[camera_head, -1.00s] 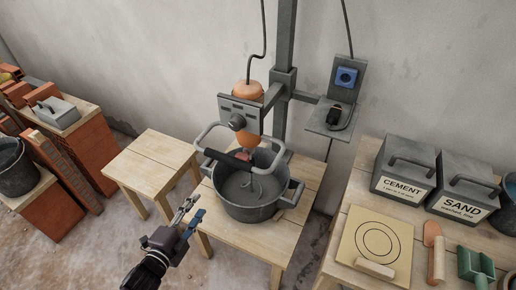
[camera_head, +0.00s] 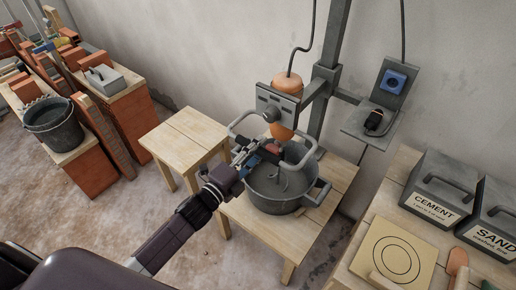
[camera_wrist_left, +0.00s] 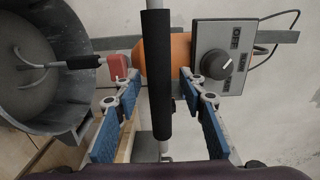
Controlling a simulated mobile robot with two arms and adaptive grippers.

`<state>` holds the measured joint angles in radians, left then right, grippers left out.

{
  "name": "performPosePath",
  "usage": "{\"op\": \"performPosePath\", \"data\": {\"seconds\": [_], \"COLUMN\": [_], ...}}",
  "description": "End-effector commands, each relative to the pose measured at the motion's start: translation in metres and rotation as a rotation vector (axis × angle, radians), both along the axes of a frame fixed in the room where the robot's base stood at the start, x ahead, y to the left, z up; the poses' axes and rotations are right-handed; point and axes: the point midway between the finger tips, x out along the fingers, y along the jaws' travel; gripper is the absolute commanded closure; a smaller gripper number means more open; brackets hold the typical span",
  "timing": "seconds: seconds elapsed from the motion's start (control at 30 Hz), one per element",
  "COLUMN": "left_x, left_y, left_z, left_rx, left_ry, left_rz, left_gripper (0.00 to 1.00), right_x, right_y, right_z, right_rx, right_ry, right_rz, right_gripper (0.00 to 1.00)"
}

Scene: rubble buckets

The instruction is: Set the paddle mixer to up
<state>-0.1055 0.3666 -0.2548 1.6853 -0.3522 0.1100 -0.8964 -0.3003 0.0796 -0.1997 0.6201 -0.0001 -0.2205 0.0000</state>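The paddle mixer (camera_head: 283,105) has an orange body, a grey panel with a dial, and a looped grey handlebar with black grips. It is mounted on a grey post, and its paddle (camera_head: 285,182) hangs down inside a grey bucket (camera_head: 274,204). My left gripper (camera_head: 247,158) is at the near-left part of the handlebar. In the left wrist view its blue-padded fingers are apart, with a black grip (camera_wrist_left: 158,80) between them and gaps on both sides. The dial (camera_wrist_left: 215,64) with its OFF mark is right of the fingers; a red part (camera_wrist_left: 118,65) is left. My right gripper is not in view.
The bucket stands on a wooden table (camera_head: 262,240), with an empty wooden table (camera_head: 190,133) to its left. A grey shelf with a plug (camera_head: 374,120) is right of the post. Cement (camera_head: 440,190) and sand (camera_head: 496,225) boxes stand at the right.

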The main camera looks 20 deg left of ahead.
Motion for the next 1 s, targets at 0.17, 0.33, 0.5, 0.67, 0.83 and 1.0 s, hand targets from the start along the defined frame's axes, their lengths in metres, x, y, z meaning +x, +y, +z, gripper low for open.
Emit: {"op": "performPosePath", "data": {"seconds": [0.17, 0.33, 0.5, 0.67, 0.83, 1.0], "left_x": [0.0009, 0.0007, 0.0006, 0.0006, 0.0006, 0.0006], "left_y": [-0.0005, -0.0004, -0.0003, -0.0002, -0.0002, 0.0028], "left_z": [-0.0009, -0.0008, -0.0008, -0.0009, -0.0009, 0.0029], "left_rx": [-0.001, 0.0, 0.0, 0.0, 0.0, 0.002], "left_ry": [0.001, 0.001, 0.001, 0.002, 0.002, 0.002], "left_rz": [0.0, 0.0, 0.0, 0.0, 0.0, 0.0], "left_gripper": [0.62, 0.72, 0.91, 1.0, 1.0, 1.0], "right_x": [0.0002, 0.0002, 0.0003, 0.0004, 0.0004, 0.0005], "right_y": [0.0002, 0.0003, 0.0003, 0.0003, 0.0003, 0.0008], "right_z": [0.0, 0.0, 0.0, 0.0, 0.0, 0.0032], "right_rx": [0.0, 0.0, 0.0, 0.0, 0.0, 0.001], "right_ry": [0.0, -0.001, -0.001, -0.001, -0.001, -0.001], "right_rz": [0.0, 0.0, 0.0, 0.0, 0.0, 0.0], "right_gripper": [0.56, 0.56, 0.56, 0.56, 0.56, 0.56]}}
